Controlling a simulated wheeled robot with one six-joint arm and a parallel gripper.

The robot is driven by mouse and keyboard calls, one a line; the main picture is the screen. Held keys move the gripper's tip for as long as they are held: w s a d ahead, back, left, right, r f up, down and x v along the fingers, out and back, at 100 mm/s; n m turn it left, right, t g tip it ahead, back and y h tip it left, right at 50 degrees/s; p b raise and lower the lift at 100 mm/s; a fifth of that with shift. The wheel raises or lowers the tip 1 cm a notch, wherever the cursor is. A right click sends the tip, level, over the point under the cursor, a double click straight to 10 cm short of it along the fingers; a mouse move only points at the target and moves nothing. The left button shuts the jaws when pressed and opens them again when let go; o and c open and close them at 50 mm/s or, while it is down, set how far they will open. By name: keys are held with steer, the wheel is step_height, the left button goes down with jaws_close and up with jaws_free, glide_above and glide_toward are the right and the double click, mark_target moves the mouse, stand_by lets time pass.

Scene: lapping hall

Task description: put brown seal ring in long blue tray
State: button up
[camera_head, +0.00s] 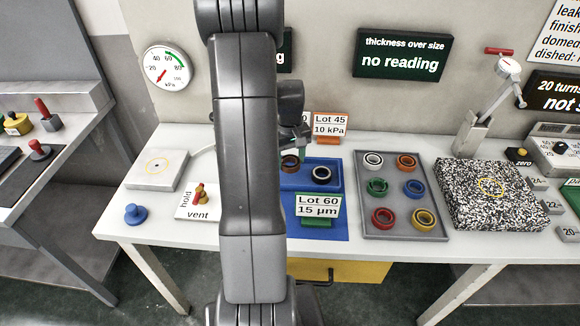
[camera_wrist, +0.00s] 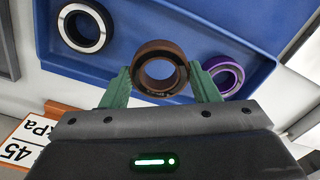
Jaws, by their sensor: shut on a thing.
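The brown seal ring (camera_wrist: 160,47) is between the green fingertips of my gripper (camera_wrist: 161,82) in the wrist view, and the gripper is shut on it. The long blue tray (camera_wrist: 190,22) lies behind the ring in that view. It also shows in the head view (camera_head: 318,187), partly hidden by my arm. A black ring with a pale inner band (camera_wrist: 102,30) and a purple ring (camera_wrist: 240,72) lie in the tray, either side of the brown ring. In the head view, the brown ring (camera_head: 290,160) shows beside my arm; whether it touches the tray floor, I cannot tell.
A grey tray (camera_head: 392,197) with several coloured rings lies to the right. A speckled plate (camera_head: 490,212) lies beyond. My arm hides the bench's middle left.

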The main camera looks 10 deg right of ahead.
mark_target(290, 175)
steer(key=shift+f, duration=1.8)
steer(key=shift+f, duration=0.1)
steer(key=shift+f, duration=0.15)
steer(key=o, duration=1)
step_height(290, 175, up, 12)
steer(key=shift+r, duration=0.25)
